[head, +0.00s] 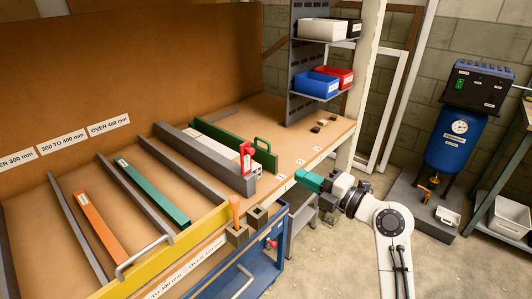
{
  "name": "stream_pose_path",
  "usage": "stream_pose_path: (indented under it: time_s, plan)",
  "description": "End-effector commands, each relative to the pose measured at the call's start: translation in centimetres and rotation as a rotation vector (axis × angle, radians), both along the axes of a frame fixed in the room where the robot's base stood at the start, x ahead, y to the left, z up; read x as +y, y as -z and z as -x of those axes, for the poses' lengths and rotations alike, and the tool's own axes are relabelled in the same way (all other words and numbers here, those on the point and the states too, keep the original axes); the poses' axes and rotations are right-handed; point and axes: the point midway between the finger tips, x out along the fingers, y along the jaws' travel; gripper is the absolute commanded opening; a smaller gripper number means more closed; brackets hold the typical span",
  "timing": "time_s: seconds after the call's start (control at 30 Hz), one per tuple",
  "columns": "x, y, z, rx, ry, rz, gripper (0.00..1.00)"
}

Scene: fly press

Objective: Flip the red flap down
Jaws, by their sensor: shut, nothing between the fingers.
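The red flap (246,157) stands upright at the front end of a grey bar, near the front edge of the wooden bench. It has a small white label on its face. A green plate with a loop handle (265,146) is just behind it to the right. My gripper (300,175), with teal fingers, is to the right of the flap, at the bench's front edge. It is apart from the flap and looks shut and empty. The fingertips are small in this view.
Left of the flap, grey dividers separate an orange bar (101,226) and a green bar (153,191). A yellow front rail (183,240) with a handle borders them. Blue and red bins (317,83) sit on a rack behind.

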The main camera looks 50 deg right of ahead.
Motion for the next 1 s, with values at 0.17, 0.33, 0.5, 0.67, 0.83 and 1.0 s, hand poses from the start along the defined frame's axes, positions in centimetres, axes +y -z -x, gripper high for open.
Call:
stream_pose_path:
  time_s: [0.17, 0.33, 0.5, 0.67, 0.83, 1.0]
  plan:
    - [0.0, 0.0, 0.0, 0.000, 0.000, 0.000, 0.00]
    - [0.0, -0.1, -0.3, 0.001, -0.001, -0.001, 0.00]
    - [0.1, -0.2, -2.1, 0.001, -0.002, -0.002, 0.00]
    - [0.3, -0.3, -5.1, 0.003, -0.004, -0.002, 0.00]
    - [0.3, -0.3, -8.5, 0.003, -0.003, -0.002, 0.00]
    - [0.5, -0.3, -11.4, 0.003, -0.003, -0.003, 0.00]
